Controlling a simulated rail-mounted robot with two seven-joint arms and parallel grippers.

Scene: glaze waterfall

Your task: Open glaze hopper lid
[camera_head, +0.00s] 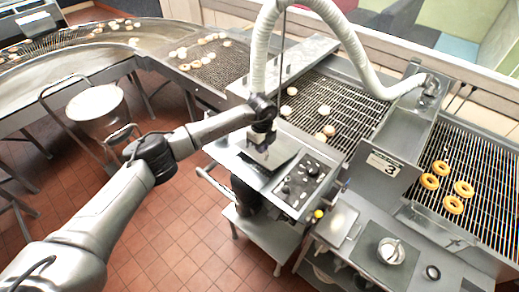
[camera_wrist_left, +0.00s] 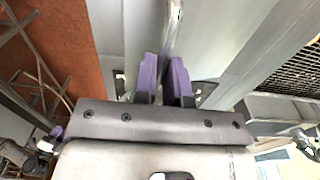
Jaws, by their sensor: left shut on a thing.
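The glaze hopper lid (camera_head: 283,158) is a flat grey metal panel at the middle of the head view, beside the control panel (camera_head: 300,182). My left gripper (camera_head: 261,145) is above the lid, pointing down at it. In the left wrist view my left gripper (camera_wrist_left: 167,80) has its two purple fingers shut on a thin metal handle (camera_wrist_left: 173,35). The arm and gripper hide part of the lid in the head view. Whether the lid is raised at all is hard to tell. My right gripper is not in view.
A thick white hose (camera_head: 345,40) arches above the hopper. A wire conveyor with doughnuts (camera_head: 440,167) runs at the right, past a panel marked 3 (camera_head: 390,170). The red tiled floor (camera_head: 180,215) is open at lower middle.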

